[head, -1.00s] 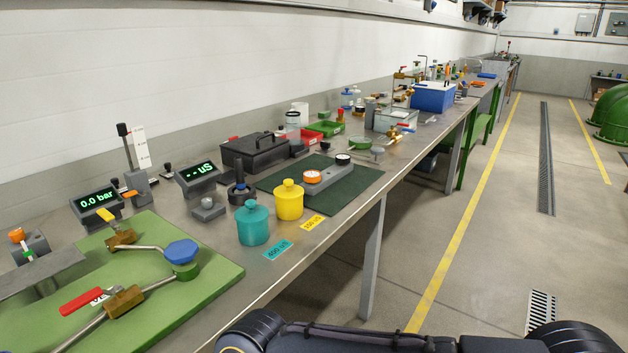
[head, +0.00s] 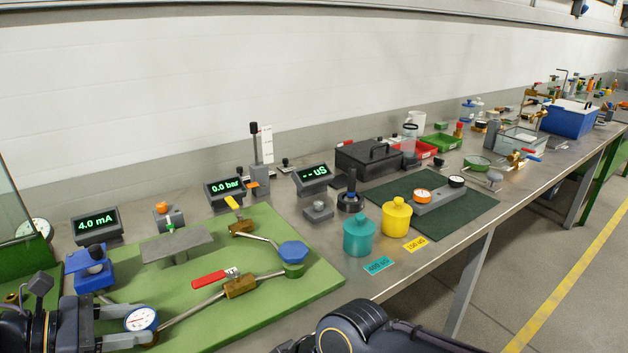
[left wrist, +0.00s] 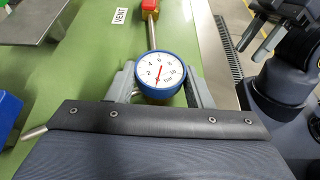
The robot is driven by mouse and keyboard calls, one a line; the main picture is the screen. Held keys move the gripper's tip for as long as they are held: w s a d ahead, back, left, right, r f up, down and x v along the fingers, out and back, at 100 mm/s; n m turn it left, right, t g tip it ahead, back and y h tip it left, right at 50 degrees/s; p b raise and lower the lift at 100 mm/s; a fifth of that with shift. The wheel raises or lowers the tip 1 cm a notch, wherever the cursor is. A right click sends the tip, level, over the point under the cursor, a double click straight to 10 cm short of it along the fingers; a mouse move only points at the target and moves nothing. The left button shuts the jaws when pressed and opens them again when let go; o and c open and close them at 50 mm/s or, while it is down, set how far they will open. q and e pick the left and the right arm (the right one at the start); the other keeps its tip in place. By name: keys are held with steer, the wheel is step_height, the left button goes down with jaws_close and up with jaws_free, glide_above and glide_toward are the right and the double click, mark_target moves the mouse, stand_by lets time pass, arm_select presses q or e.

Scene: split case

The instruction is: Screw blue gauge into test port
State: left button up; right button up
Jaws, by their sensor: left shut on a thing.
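The blue gauge (head: 141,319) has a white dial and a blue rim. My left gripper (head: 122,330) is shut on it at the lower left of the green board. In the left wrist view the gauge (left wrist: 160,73) sits between the two grey fingers, its dial facing the camera and its red needle pointing down. A steel pipe (head: 190,316) runs from the red-handled valve (head: 240,285) to behind the gauge. The test port is hidden there, so I cannot tell whether the gauge is seated. My right gripper (left wrist: 258,38) shows in the left wrist view, its fingers apart and empty.
The green board (head: 300,313) also carries a blue-capped fitting (head: 292,254) and a grey plate (head: 177,245). A blue clamp-like device (head: 92,270) stands close to my left gripper. Teal (head: 359,236) and yellow (head: 397,217) pots stand to the right.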

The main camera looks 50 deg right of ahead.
arm_select(q)
steer(key=m+g+p, duration=0.1)
steer(key=m+g+y+p, duration=0.1)
steer(key=m+g+p, duration=0.1)
steer(key=shift+w+d+r, duration=0.15)
steer(key=shift+w+r, duration=0.1)
steer(key=shift+f+m+g+y, duration=0.15)
steer(key=shift+m+g+y, duration=0.25)
steer(key=shift+g, duration=0.1)
steer(key=shift+f, duration=0.1)
steer(key=o, duration=1.1)
steer(key=c, duration=0.4)
